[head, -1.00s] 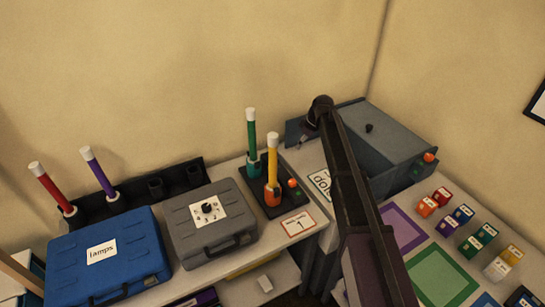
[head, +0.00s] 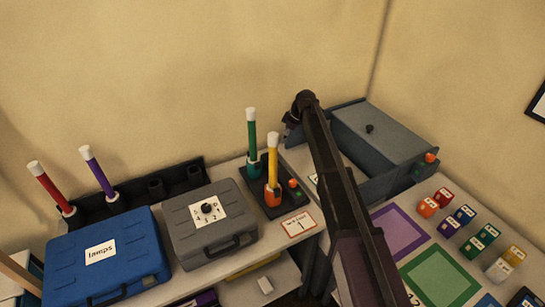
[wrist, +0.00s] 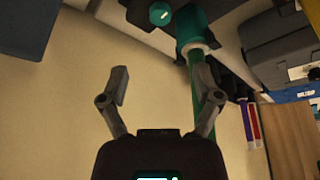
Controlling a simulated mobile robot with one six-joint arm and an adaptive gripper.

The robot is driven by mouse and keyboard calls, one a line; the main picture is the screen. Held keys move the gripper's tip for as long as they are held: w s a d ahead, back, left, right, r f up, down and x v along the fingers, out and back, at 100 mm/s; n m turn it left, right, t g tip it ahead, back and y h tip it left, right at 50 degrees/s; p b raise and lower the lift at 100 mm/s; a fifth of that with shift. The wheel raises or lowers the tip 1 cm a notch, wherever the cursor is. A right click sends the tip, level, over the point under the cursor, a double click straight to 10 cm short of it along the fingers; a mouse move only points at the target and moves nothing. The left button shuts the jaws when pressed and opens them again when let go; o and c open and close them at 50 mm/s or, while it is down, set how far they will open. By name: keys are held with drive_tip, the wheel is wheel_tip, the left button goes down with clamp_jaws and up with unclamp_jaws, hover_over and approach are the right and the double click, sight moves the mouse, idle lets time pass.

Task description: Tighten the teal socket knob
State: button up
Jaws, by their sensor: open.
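A green tube with a white top (head: 251,128) stands upright in a teal socket (head: 254,168) on a dark base (head: 272,207). In the wrist view, the teal socket (wrist: 195,38) is at the top, and the green tube runs down from it behind my right-hand finger. A round teal knob with a white mark (wrist: 160,13) is at the top edge, beside the socket. My gripper (wrist: 163,78) is open and empty, with the knob beyond its fingertips. In the head view my arm mostly hides the gripper, right of the green tube.
A yellow tube (head: 272,155) stands in an orange socket (head: 272,194) close in front of the teal one. A grey case (head: 178,238) and a blue case (head: 75,262) lie to the left. A grey-blue box (head: 390,135) stands right. Small coloured blocks (head: 478,237) are far right.

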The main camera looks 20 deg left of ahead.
drive_tip(key=shift+b+x, duration=5.9)
drive_tip(key=shift+x, duration=0.7)
drive_tip(key=shift+d, duration=0.1)
clamp_jaws()
drive_tip(key=shift+a, duration=0.3)
drive_tip(key=shift+d, duration=0.25)
